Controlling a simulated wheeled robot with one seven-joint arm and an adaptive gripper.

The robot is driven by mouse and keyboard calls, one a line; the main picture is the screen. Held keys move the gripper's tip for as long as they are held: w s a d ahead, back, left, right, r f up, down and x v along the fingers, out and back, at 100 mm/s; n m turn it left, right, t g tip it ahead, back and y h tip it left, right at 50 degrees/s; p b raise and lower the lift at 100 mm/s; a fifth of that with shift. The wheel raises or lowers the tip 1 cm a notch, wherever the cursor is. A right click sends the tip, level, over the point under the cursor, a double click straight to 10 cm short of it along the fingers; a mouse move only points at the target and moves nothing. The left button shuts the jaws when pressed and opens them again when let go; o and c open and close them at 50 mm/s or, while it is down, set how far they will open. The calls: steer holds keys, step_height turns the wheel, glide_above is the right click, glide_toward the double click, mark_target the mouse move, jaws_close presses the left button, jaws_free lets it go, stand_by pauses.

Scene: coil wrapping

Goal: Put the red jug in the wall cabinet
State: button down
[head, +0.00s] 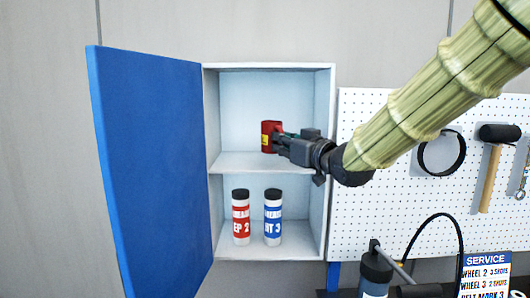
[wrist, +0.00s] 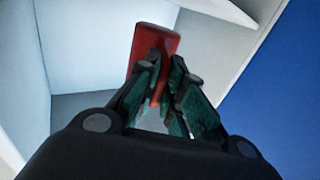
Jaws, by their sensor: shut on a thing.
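The red jug (head: 267,137) is inside the wall cabinet (head: 329,160), in the upper compartment, at or just above the middle shelf (head: 240,162). I cannot tell whether its base touches the shelf. It looks about upright and carries a yellow label. My gripper (head: 280,141) reaches in from the right and is shut on the jug. In the wrist view the red jug (wrist: 155,40) shows beyond the fingers (wrist: 160,92), which hide its lower part. The blue cabinet door (head: 150,170) stands wide open to the left.
A red-labelled bottle (head: 241,218) and a blue-labelled bottle (head: 273,218) stand in the lower compartment. The upper shelf is otherwise clear.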

mark_target(265, 140)
steer(key=w+a, duration=0.1)
steer(key=w+a+p, duration=0.1)
steer(key=a, duration=0.1)
steer(key=shift+w+a, duration=0.1)
steer(key=shift+w, duration=0.05)
steer(key=shift+w+a+f+p, duration=0.15)
steer(key=shift+w+a+p, duration=0.2)
steer(key=shift+a, duration=0.1)
steer(key=shift+a+f+p, duration=0.1)
steer(key=shift+f+p, duration=0.05)
steer(key=shift+p, duration=0.15)
step_height(265, 140, down, 3)
steer(key=shift+w+a+r+p, duration=0.1)
steer(key=shift+w+a+p, duration=0.05)
steer(key=shift+p, duration=0.6)
steer(key=shift+f, duration=0.25)
steer(key=shift+f, duration=0.1)
